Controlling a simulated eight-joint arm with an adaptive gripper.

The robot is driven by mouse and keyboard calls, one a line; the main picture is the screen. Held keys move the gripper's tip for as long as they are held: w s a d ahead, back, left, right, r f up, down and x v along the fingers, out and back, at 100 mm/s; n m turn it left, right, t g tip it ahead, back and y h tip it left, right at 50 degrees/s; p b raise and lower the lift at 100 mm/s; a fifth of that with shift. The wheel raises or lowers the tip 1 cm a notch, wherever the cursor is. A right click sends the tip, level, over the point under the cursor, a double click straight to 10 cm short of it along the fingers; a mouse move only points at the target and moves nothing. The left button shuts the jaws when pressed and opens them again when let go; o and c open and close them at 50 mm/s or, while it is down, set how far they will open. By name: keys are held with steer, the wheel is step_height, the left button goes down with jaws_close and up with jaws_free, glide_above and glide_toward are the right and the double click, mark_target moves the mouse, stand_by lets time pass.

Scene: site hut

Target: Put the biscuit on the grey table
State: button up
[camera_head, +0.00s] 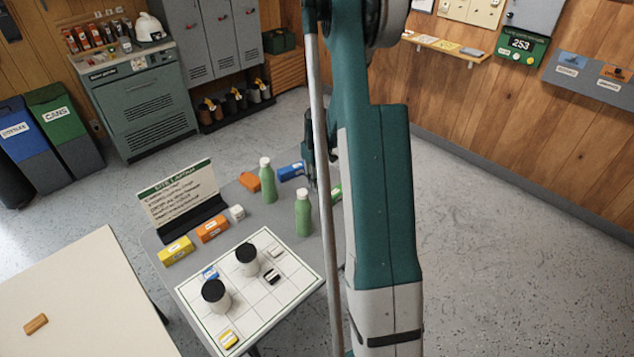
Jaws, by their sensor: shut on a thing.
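The grey table (253,209) stands in the middle, partly hidden behind my arm. My gripper (313,180) shows as dark parts beside the arm, over the far right part of the grey table. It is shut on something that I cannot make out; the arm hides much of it. A small brown bar (36,324), which looks like a biscuit, lies on the cream table (85,285) at the lower left, well apart from my gripper. I cannot tell for certain that it is the biscuit.
On the grey table stand green bottles (303,212), a sign (180,200), small coloured boxes (212,229) and a white grid board (250,300) with black-lidded jars (215,295). A blue box (290,172) lies near my gripper. Bare grey shows between the bottles and the board.

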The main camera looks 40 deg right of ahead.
steer(key=shift+f, duration=0.2)
steer(key=o, duration=0.7)
steer(key=shift+r, duration=0.15)
step_height(320, 180, up, 12)
steer(key=shift+r+p, duration=0.1)
steer(key=shift+p, duration=0.85)
